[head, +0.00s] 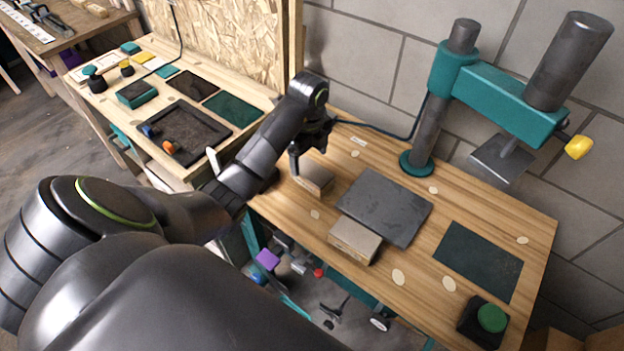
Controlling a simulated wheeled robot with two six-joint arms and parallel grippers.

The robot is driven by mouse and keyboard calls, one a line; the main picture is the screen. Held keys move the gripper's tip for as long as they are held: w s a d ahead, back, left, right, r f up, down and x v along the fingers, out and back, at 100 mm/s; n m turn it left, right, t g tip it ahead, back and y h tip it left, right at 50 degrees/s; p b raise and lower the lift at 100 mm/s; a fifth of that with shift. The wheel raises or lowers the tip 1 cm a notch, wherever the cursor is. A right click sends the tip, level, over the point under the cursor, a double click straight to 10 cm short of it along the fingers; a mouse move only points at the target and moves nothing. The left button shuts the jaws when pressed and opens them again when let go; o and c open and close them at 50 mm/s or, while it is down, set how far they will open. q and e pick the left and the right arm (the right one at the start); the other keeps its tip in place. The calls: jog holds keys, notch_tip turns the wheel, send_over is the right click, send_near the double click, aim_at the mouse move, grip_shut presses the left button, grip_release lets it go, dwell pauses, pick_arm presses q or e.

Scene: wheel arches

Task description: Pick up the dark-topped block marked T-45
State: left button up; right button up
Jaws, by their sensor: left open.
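A wooden block (314,179) with a greyish top stands on the wooden workbench (298,205), left of a dark square plate (385,206). A second light wooden block (354,240) stands at the plate's front left edge. No T-45 marking can be read on either block. My left gripper (300,163) points down just above and at the far left of the first block, with its jaws open and empty. It hides part of that block. I cannot tell whether a finger touches it. My right gripper is out of view.
A teal press stand (421,140) rises at the back of the bench. A dark green mat (478,260) and a green button box (486,319) lie at the right. A second bench with a dark tray (187,132) is at the left.

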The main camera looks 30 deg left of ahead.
aim_at(312, 171)
pick_arm(q)
jog(key=shift+d+f+b, duration=0.25)
jog(key=shift+f+b, duration=0.75)
jog(key=shift+f, duration=0.3)
jog(key=shift+d+f+b, duration=0.2)
jog(key=shift+f+b, duration=0.75)
jog(key=shift+f, duration=0.7)
jog(key=shift+r, duration=0.1)
jog(key=c, duration=1.1)
jog(key=shift+c, duration=0.2)
